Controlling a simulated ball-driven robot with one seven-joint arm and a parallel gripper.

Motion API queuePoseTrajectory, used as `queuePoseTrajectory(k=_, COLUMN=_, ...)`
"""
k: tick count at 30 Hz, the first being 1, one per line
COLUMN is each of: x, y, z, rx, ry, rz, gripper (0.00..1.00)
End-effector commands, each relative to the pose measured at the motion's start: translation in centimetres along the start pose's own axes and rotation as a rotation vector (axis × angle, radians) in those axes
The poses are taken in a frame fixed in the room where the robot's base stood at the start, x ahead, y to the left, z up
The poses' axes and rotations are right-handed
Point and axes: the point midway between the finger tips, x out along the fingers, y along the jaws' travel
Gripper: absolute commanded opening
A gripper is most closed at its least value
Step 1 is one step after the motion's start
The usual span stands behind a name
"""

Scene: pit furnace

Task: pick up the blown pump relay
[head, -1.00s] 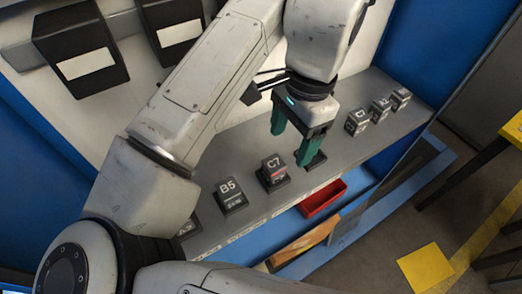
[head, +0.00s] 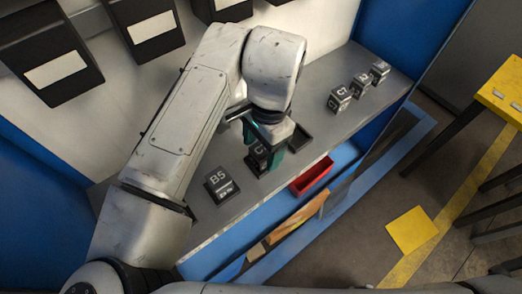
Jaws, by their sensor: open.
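A dark cube-shaped relay (head: 256,162) sits on the grey shelf (head: 318,120), partly hidden by my gripper. Its label reads C7 in the earlier view, where a red stripe shows on it. My gripper (head: 264,150) has green fingers and is open. It points down at this relay, with the fingers around or just above it; I cannot tell whether they touch it. No frame shows a mark that plainly says which relay is blown.
A relay marked B5 (head: 221,184) stands left of my gripper. An empty dark socket (head: 299,138) lies just to its right. Several relays, one of them here (head: 340,98), stand farther right. A red bin (head: 312,177) sits below the shelf's front edge.

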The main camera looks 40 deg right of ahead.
Motion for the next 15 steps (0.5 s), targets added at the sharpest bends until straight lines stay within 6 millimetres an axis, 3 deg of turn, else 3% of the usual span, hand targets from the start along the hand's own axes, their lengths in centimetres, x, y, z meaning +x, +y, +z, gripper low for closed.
queuePoseTrajectory(k=5, x=1.7, y=0.0, z=-0.1, rx=0.0, ry=0.0, rz=0.001, gripper=0.72)
queuePoseTrajectory(k=12, x=1.9, y=0.0, z=-0.1, rx=0.001, ry=0.0, rz=-0.001, gripper=0.72)
queuePoseTrajectory(k=15, x=1.9, y=0.0, z=-0.1, rx=0.001, ry=0.0, rz=-0.001, gripper=0.64)
